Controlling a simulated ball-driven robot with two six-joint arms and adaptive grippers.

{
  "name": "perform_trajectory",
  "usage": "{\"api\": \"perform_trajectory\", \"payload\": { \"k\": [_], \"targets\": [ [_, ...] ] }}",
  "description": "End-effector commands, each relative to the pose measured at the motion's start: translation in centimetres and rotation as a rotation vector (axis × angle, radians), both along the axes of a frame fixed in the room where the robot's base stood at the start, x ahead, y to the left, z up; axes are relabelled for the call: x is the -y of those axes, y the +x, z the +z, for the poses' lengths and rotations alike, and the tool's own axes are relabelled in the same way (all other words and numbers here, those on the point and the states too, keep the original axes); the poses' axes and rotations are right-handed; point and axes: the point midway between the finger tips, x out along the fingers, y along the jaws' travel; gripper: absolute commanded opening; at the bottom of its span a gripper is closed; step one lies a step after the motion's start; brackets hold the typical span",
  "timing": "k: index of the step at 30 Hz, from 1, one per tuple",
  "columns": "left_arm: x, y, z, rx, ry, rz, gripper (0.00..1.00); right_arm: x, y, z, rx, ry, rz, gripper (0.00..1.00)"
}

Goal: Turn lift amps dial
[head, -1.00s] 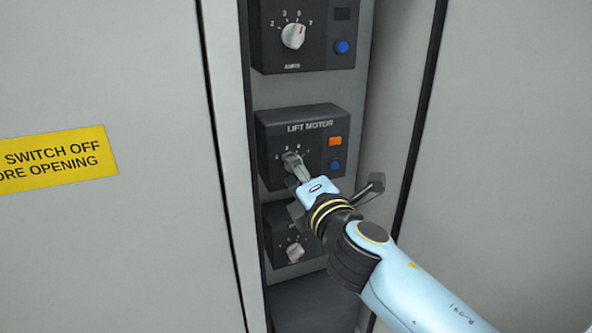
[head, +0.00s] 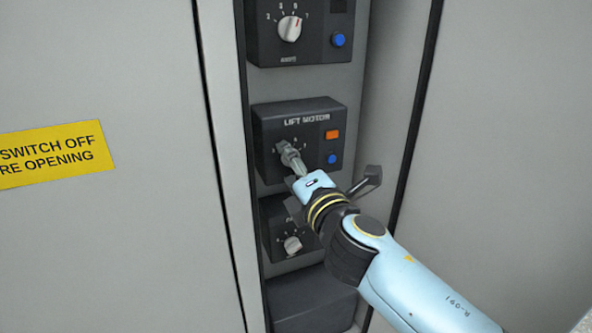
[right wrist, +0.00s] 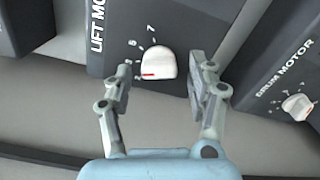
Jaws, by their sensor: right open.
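The lift motor unit (head: 318,118) is a black box in the open cabinet bay, lettered LIFT MOTOR. Its white dial (right wrist: 158,62) shows in the right wrist view, with a red mark pointing left, towards the low end of the scale and away from the 7. My right gripper (right wrist: 167,72) is open, with one finger on each side of the dial and a visible gap to each. In the head view the right gripper (head: 289,155) covers the dial. My left gripper is in neither view.
Another black unit with a white dial (head: 290,28) sits above, and one with a dial (head: 292,245) below. The lift unit carries an orange part (head: 332,134) and a blue button (head: 332,159). Cabinet walls close in both sides; a yellow sign (head: 50,155) is at left.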

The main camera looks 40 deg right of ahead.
Motion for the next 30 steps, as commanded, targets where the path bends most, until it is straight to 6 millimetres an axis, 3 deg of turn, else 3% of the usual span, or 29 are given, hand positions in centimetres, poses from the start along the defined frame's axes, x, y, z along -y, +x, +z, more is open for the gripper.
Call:
{"api": "perform_trajectory", "payload": {
  "k": [5,12,16,22,30],
  "targets": [
    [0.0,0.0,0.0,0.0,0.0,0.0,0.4,-0.5,-1.9,-0.1,-0.003,0.002,0.0,0.58],
    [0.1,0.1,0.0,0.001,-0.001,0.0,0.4,-1.8,-7.5,-0.2,-0.007,0.002,-0.001,0.58],
    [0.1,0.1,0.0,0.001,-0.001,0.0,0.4,-2.3,-9.7,-0.1,-0.004,0.0,0.0,0.58],
    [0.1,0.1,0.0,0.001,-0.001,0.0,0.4,-2.7,-11.2,-0.1,-0.002,-0.001,-0.001,0.58],
    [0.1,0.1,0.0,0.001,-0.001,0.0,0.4,-2.8,-11.6,0.0,-0.001,0.001,0.001,0.58]
  ]
}}
